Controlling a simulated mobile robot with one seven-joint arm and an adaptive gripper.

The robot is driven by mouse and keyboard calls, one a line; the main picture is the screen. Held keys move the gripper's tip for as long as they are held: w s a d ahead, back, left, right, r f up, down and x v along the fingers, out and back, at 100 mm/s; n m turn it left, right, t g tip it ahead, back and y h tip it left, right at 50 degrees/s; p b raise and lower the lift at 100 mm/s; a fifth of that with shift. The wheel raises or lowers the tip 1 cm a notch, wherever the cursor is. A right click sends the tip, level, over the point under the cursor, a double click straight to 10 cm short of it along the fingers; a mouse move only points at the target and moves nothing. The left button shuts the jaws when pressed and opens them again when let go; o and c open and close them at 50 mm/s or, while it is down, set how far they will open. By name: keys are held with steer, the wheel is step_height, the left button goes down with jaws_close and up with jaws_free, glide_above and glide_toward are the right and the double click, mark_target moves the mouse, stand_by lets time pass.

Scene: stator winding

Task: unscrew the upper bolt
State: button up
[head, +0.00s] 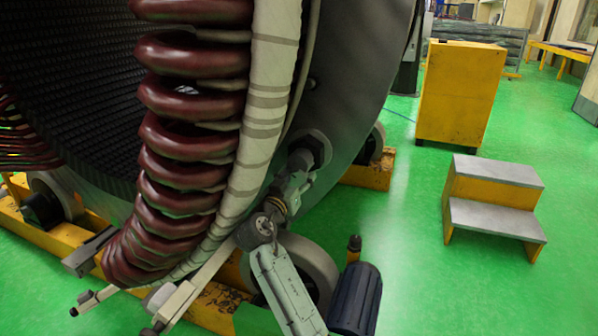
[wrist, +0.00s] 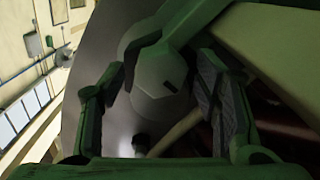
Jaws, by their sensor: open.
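A large grey hexagonal bolt head (wrist: 160,75) shows in the wrist view, in front of the grey end plate. My gripper (wrist: 163,82) is open, with one finger on each side of the bolt head. Gaps show between the fingers and the bolt, and nothing is held. In the head view my gripper (head: 304,160) is small, at the lower edge of the stator's grey end plate (head: 350,60), beside a dark round part (head: 318,146). A small dark bolt-like spot (head: 312,84) sits higher on the plate. I cannot tell which of these is the upper bolt.
Dark red coils (head: 180,140) and a pale wrapped ring (head: 265,100) stand close left of my arm. A yellow base frame (head: 375,172) and rollers lie below. Yellow steps (head: 490,205) and a yellow cabinet (head: 460,90) stand right, with open green floor between.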

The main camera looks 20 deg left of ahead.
steer(key=shift+w, duration=0.75)
steer(key=shift+c, duration=0.3)
steer(key=c, duration=1.1)
